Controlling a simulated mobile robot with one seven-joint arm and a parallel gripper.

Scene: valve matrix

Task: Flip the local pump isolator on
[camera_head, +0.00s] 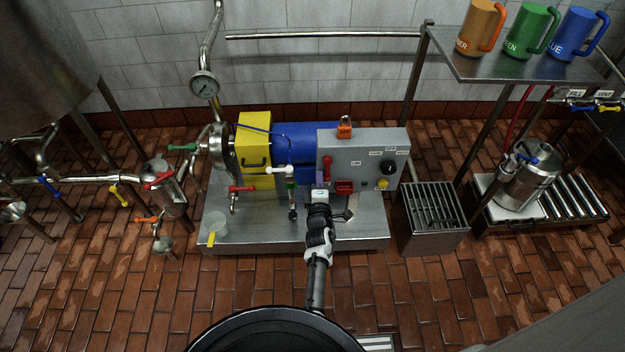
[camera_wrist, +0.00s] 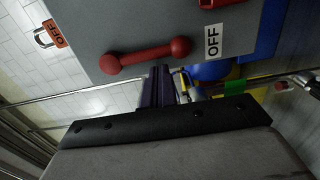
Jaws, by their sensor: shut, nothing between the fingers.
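The grey control box (camera_head: 355,150) stands at the right end of the pump skid. A red lever (camera_head: 327,165) is on its face near the left edge, just above my gripper (camera_head: 320,182). In the wrist view the red lever (camera_wrist: 145,55) has a round knob at each end, and a white OFF label (camera_wrist: 212,41) is beside one end. I take this lever to be the isolator. My gripper's dark purple fingers (camera_wrist: 158,88) are closed together and empty, close beside the lever. I cannot tell whether they touch it.
An orange OFF tag with a padlock (camera_head: 344,130) is on top of the box. A black knob (camera_head: 387,167), a yellow button (camera_head: 382,184) and a red part (camera_head: 344,187) are on its face. A white-handled valve (camera_head: 283,170) and pipework stand close left of my gripper.

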